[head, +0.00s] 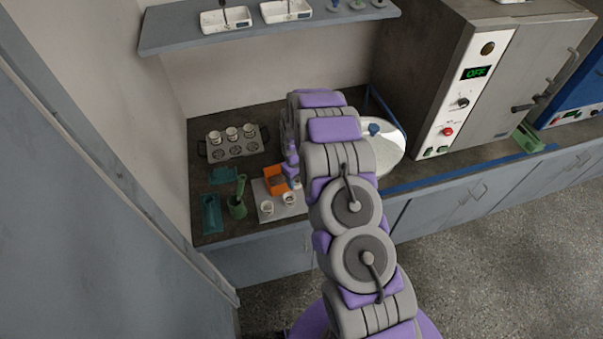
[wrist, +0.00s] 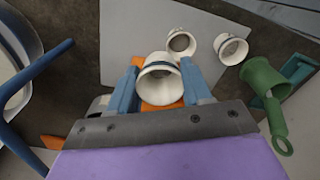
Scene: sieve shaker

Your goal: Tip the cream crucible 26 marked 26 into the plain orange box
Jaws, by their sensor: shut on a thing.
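My gripper (wrist: 158,88) is shut on a cream crucible (wrist: 160,72) with a dark band, held between its two blue fingers. Its number cannot be read. The plain orange box (head: 275,181) stands on the pale board, and my gripper (head: 292,180) is at its right side in the head view. In the wrist view, parts of the orange box (wrist: 160,106) show just below the held crucible, and the rest is hidden by my gripper. I cannot tell how far the crucible is tilted or whether it touches the box.
Two more cream crucibles (head: 267,207) (head: 289,199) stand on the pale board (head: 282,212). A green handled cup (head: 238,207) and teal trays (head: 211,214) are to the left. A rack (head: 235,151) with crucibles stands behind. A round pale dish (head: 391,165) is right of my arm.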

